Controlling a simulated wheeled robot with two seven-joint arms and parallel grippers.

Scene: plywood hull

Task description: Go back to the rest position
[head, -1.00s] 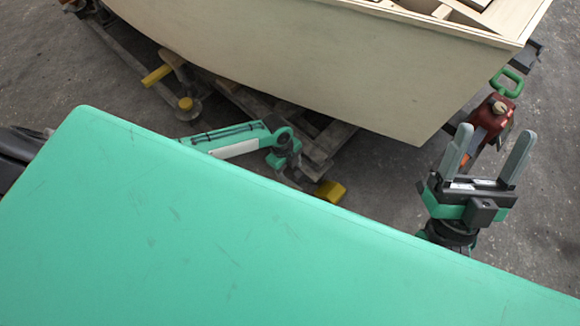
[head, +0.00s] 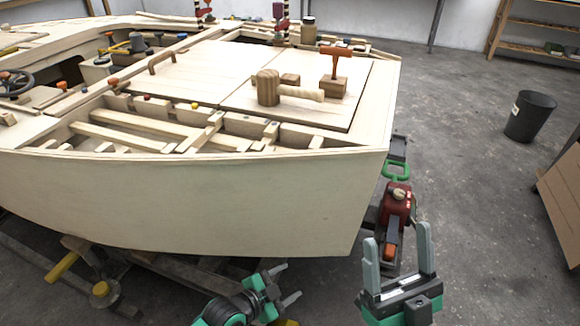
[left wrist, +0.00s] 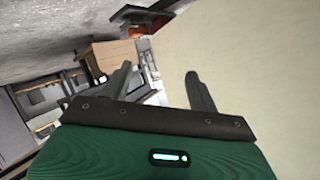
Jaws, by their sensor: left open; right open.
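My left gripper (head: 287,285) is low in front of the plywood hull (head: 200,205) in the head view, its two grey fingers apart and empty. In the left wrist view the same gripper (left wrist: 160,88) shows spread fingers with nothing between them, and the pale hull side (left wrist: 250,70) fills the right. My right gripper (head: 398,250) points up at the lower right of the head view, beside the hull's right end. Its fingers are wide apart and empty.
A red device with a green handle (head: 394,205) stands behind my right gripper at the hull's end. A wooden mallet (head: 268,88) lies on the deck. A black bin (head: 530,115) stands on the floor at right. The grey floor between (head: 470,200) is clear.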

